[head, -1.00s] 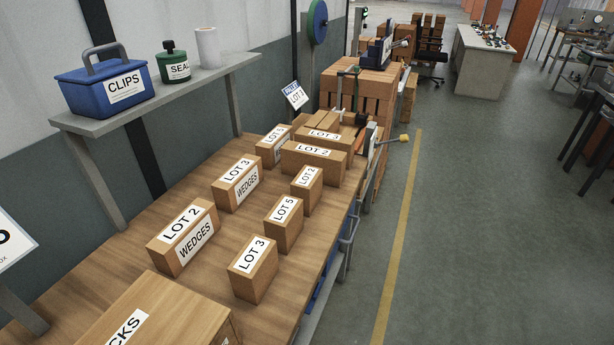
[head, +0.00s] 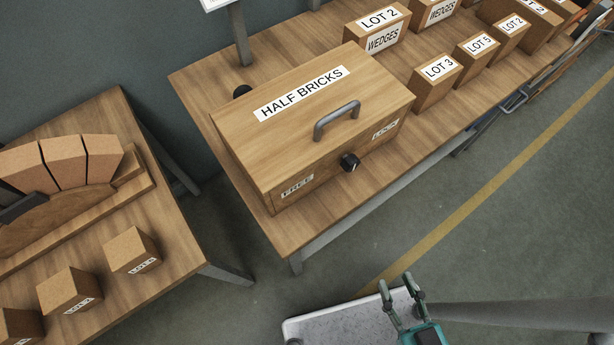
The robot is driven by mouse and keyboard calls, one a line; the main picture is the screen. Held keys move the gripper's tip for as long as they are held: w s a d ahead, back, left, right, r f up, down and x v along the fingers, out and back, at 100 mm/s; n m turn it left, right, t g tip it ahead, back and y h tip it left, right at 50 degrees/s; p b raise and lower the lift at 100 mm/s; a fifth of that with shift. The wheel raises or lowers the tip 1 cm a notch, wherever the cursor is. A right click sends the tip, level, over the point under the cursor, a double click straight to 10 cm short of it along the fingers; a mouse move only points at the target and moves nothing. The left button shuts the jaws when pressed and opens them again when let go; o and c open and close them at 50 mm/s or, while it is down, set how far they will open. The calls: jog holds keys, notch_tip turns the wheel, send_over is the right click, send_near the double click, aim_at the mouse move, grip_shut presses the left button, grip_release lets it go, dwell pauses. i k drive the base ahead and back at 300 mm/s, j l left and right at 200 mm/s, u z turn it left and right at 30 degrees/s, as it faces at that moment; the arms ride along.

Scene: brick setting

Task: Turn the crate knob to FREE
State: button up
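The crate (head: 240,146) is a wooden box with a HALF BRICKS label and a grey handle (head: 337,120) on its closed lid. Its black knob (head: 349,161) sticks out of the front face. A FREE label (head: 297,187) is on that face left of the knob, and another label (head: 385,130), too small to read surely, is to the right. I cannot tell which way the knob points. My gripper (head: 396,282) is at the bottom of the head view, below and right of the crate. Its two fingers are apart with nothing between them, well away from the knob.
The crate stands on a wooden table (head: 197,80) with several labelled boxes (head: 434,82) behind it to the right. A second table (head: 178,234) at left holds brick pieces (head: 62,165) and small blocks. Open floor with a yellow line (head: 476,209) lies in front.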

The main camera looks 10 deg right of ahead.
aim_at(350, 162)
jog(key=k+z, duration=0.2)
jog(key=z, duration=0.3)
jog(key=k+l+z, duration=0.15)
jog(key=z, duration=0.3)
